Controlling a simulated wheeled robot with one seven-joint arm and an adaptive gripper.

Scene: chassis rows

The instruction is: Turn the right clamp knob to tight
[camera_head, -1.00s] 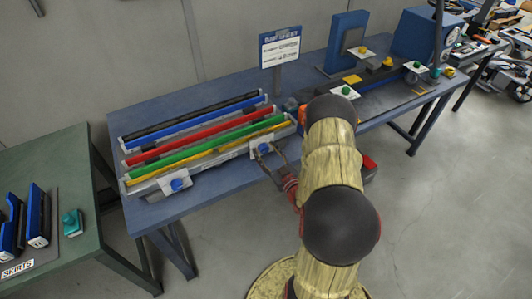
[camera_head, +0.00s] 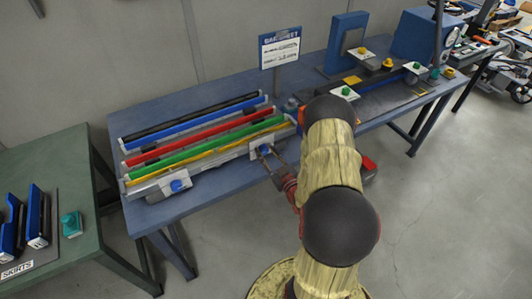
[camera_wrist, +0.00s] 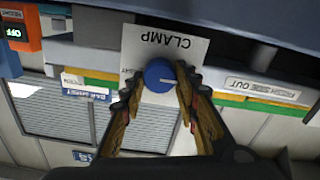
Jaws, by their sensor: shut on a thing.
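The right clamp knob (camera_wrist: 159,75) is blue and round, on a white plate (camera_wrist: 140,42) marked CLAMP, upside down in the wrist view. A pale pointer mark on the knob points to the right in that view. My gripper (camera_wrist: 157,88) has one finger on each side of the knob and is shut on it. The small labels beside the knob are partly hidden by the fingers and unreadable. In the head view the knob (camera_head: 264,149) is at the right front end of the bar rack. The left clamp knob (camera_head: 176,185) is at the rack's left front.
Black, blue, red, green and yellow bars lie in the rack (camera_head: 210,161) on the blue bench (camera_head: 150,110). A sign (camera_head: 279,48) stands behind. Further fixtures with green knobs (camera_head: 346,91) stand to the right. A green table (camera_head: 60,160) is at the left.

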